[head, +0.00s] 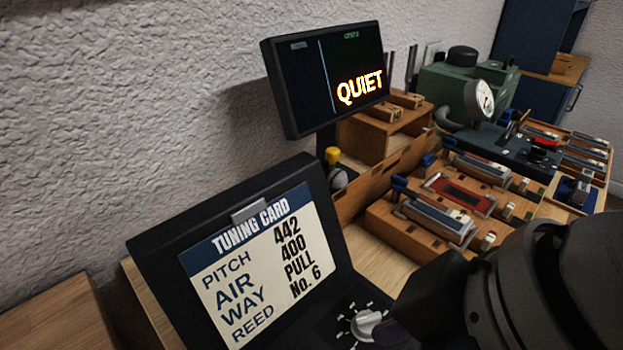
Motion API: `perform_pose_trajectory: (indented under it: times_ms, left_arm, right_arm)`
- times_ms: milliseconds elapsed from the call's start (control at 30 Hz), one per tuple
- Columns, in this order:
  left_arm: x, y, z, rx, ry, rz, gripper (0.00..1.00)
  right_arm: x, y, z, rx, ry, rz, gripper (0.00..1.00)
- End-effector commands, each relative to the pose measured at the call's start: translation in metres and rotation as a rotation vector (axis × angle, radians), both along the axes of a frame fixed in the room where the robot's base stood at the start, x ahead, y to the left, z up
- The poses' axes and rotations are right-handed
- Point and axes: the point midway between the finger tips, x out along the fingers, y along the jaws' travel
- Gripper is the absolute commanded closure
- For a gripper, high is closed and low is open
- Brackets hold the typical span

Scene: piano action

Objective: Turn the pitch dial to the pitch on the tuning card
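The tuning card (262,262) is clipped to a dark upright holder on the left. It reads PITCH 442, AIR 400, WAY PULL, REED No. 6. The pitch dial (367,325) is a light grey knob on the dark panel to the right of the card, with white marks around it. Its setting is too small to read. A dark arm of mine comes in from the right, and what looks like my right gripper (392,333) is close beside the dial's right side. Its fingers are mostly hidden, and I cannot tell whether they touch the knob. My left gripper is not in view.
A dark screen (325,75) showing QUIET stands behind the card. A wooden rack (400,225) with reed-like parts lies to the right. A round gauge (479,100) and a green machine (462,80) stand farther back. A textured wall is at left.

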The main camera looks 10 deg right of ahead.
Motion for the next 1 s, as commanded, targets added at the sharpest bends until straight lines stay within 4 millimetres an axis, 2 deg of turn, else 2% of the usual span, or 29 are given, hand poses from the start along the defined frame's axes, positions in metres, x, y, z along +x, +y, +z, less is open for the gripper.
perform_pose_trajectory:
  times_ms: [100, 233, 367, 500, 633, 800, 867, 1000]
  left_arm:
    - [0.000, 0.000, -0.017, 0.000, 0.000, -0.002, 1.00]
    - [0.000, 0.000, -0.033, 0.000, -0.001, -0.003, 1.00]
    - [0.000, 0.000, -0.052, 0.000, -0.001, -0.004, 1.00]
    - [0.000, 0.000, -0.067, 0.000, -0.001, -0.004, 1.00]
    - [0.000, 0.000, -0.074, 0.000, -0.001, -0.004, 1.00]
    - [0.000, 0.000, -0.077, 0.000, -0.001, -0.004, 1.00]
    - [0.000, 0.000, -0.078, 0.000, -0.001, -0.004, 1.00]
    - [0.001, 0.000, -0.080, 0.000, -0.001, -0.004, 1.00]
  right_arm:
    - [0.015, 0.018, -0.008, -0.027, -0.025, 0.189, 0.24]
    - [0.030, 0.028, -0.016, -0.097, -0.036, 0.427, 0.24]
    - [0.051, 0.017, -0.023, -0.218, -0.020, 0.648, 0.24]
    - [0.073, -0.009, -0.021, -0.339, 0.024, 0.797, 0.24]
    - [0.088, -0.030, -0.014, -0.408, 0.064, 0.857, 0.24]
    - [0.094, -0.042, -0.009, -0.438, 0.088, 0.882, 0.24]
    - [0.094, -0.042, -0.014, -0.439, 0.090, 0.884, 0.24]
    - [0.093, -0.042, -0.036, -0.437, 0.092, 0.884, 0.24]
